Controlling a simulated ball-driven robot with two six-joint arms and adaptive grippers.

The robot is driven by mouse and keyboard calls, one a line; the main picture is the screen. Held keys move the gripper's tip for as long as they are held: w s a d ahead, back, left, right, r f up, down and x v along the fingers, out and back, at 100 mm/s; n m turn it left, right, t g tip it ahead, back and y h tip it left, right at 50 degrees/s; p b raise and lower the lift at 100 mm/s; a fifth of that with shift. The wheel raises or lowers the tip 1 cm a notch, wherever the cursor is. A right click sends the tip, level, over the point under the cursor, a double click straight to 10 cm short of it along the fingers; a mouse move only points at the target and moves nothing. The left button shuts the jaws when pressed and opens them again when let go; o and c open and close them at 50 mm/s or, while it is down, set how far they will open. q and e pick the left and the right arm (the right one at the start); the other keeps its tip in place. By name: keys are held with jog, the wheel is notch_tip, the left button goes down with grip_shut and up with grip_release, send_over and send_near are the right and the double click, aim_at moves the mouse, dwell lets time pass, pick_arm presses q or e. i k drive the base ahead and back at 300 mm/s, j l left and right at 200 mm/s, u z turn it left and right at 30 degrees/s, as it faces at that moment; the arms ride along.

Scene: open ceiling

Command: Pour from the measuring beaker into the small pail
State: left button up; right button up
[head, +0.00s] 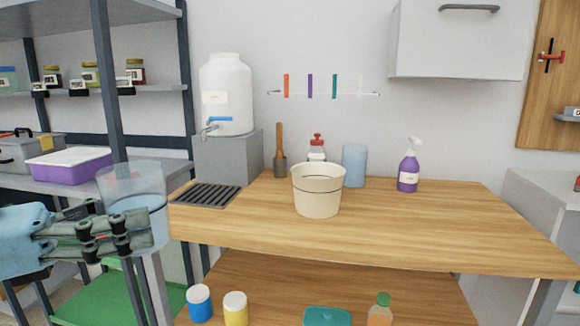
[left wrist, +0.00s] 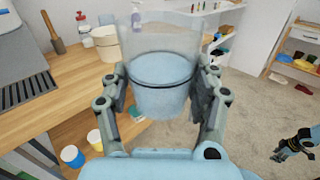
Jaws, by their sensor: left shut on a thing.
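The measuring beaker (head: 131,178) is clear, with pale blue liquid in its lower part. It stands upright in the air left of the table's front left corner, and shows large in the left wrist view (left wrist: 165,60). My left gripper (head: 140,230) is shut on the beaker, with a finger on each side in the left wrist view (left wrist: 163,95). The small pail (head: 318,192), cream with a dark line below its rim, stands upright on the wooden table, right of the beaker and apart from it. What appears to be my right gripper (left wrist: 298,142) shows small at the right; its jaws are unclear.
On the table (head: 420,230) are a dark drip grate (head: 207,194), wooden tool (head: 280,155), red-capped bottle (head: 317,148), blue cylinder (head: 354,166) and purple spray bottle (head: 408,170). A white dispenser (head: 226,95) stands behind the grate. The table's right front is clear.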

aim_at(318, 186)
jog(key=j+z, duration=0.95)
jog(key=z, duration=0.4)
jog(key=i, duration=0.6)
